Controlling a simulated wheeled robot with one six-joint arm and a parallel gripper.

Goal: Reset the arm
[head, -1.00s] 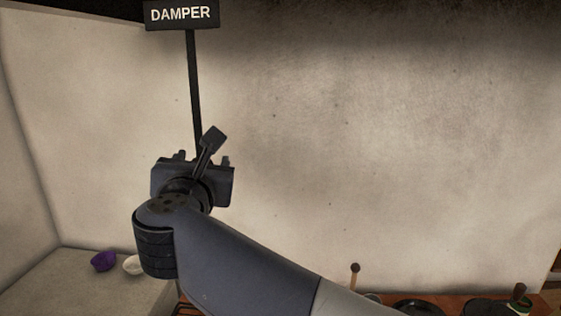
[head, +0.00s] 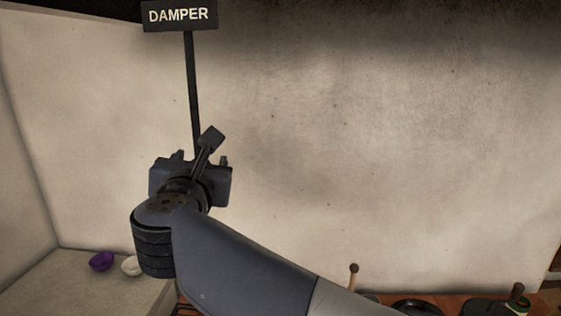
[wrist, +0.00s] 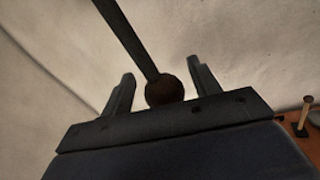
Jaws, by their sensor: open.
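My gripper (head: 202,158) is raised in front of the pale wall, at the left of the middle in the head view. It is open, with its two fingers apart in the wrist view (wrist: 160,82). A dark rod (head: 190,85) hangs down from a black sign (head: 179,15) reading DAMPER. In the wrist view the rod (wrist: 127,38) ends in a round dark knob (wrist: 164,90), which appears between the two fingers. I cannot tell whether the knob touches them. In the head view my gripper hides the rod's lower end.
A purple bowl (head: 101,261) and a white bowl (head: 131,265) sit on a pale ledge (head: 60,290) at lower left. A wooden-handled tool (head: 353,275) and dark pans (head: 417,307) stand on a reddish counter at lower right. The wall space right of my gripper is clear.

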